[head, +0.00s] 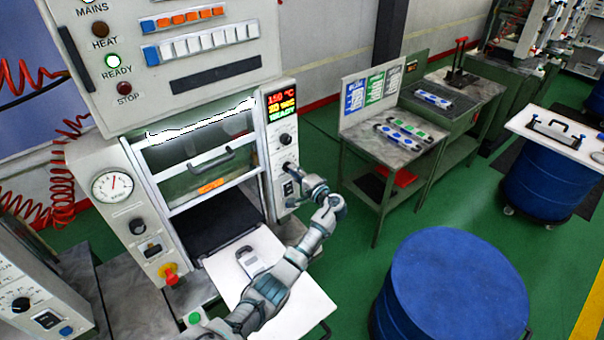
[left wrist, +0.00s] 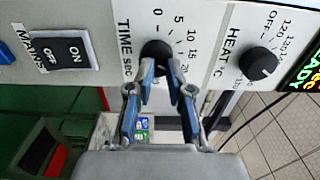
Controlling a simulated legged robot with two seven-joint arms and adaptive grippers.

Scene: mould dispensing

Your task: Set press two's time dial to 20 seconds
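The press with the lit display (head: 281,106) stands left of centre in the head view. The display appears to read 150 °C, 20 sec and READY. My left gripper (head: 296,171) is at the control panel, its fingers on the lower knob. In the left wrist view the black time dial (left wrist: 156,52), labelled TIME sec, sits between the blue fingertips of my left gripper (left wrist: 160,72), which are closed on its sides. Scale marks run from 0 to 20. The fingers partly hide the dial and its pointer. My right gripper is not in view.
The heat dial (left wrist: 259,61) is to the right of the time dial, and the mains switch (left wrist: 65,53) to the left. A white plate (head: 310,300) lies before the press. A blue drum (head: 450,290) stands right of my arm. Side tables (head: 400,150) stand behind, with green floor between.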

